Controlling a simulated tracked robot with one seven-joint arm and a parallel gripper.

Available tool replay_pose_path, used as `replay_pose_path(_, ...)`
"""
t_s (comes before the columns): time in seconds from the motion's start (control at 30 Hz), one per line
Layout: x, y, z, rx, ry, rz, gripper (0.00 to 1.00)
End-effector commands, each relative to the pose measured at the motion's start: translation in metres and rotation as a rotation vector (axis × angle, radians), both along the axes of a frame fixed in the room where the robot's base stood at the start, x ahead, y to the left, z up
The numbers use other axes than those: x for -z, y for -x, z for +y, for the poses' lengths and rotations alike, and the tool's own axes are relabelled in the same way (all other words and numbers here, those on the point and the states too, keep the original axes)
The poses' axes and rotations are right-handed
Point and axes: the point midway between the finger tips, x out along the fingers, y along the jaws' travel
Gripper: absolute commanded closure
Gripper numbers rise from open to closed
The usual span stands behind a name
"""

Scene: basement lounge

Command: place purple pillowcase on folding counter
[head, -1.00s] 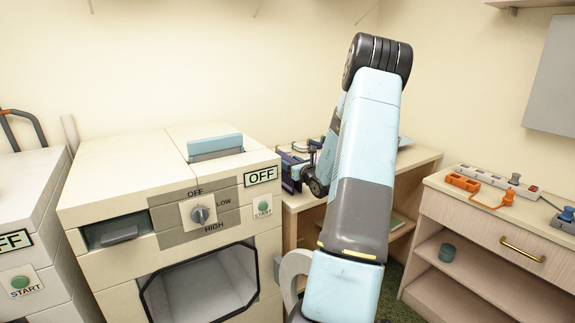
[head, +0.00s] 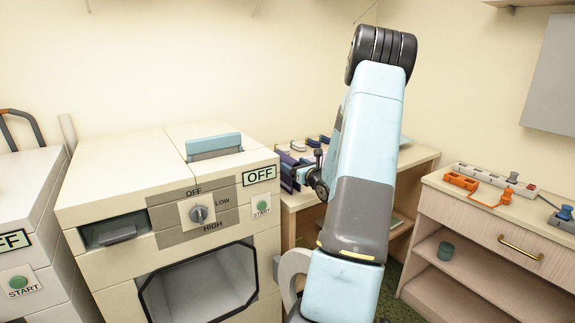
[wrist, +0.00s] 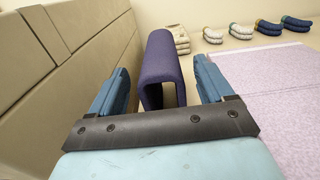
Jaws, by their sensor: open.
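The purple pillowcase (wrist: 160,62) is a folded bundle, arched like an upside-down U, in the wrist view. It appears to stand at the folding counter's (head: 420,158) left end, though its lower part is hidden. My gripper (wrist: 162,78) is open, with one blue finger on each side of the pillowcase and gaps visible between. In the head view my gripper (head: 293,175) is at the counter's left end, beside the machine, partly hidden by my arm. A bit of purple shows there too.
A beige machine (head: 165,180) marked OFF stands close on the left; its wall fills the wrist view's left side. Several folded bundles (wrist: 241,31) line the counter's back. A pink patterned mat (wrist: 270,85) lies right. A drawer unit (head: 480,225) stands at far right.

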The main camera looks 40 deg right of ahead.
Motion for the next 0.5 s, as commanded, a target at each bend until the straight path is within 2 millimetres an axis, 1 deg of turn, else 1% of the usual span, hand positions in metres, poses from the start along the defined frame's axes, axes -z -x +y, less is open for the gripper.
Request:
replay_pose_path(0.03, 0.0, 0.011, 0.001, 0.002, 0.0, 0.002, 0.2)
replay_pose_path(0.2, 0.0, 0.043, 0.002, 0.001, 0.0, 0.001, 0.2)
replay_pose_path(0.33, 0.0, 0.062, 0.004, 0.0, 0.0, 0.001, 0.2)
replay_pose_path(0.5, 0.0, 0.075, 0.005, 0.0, -0.001, 0.0, 0.2)
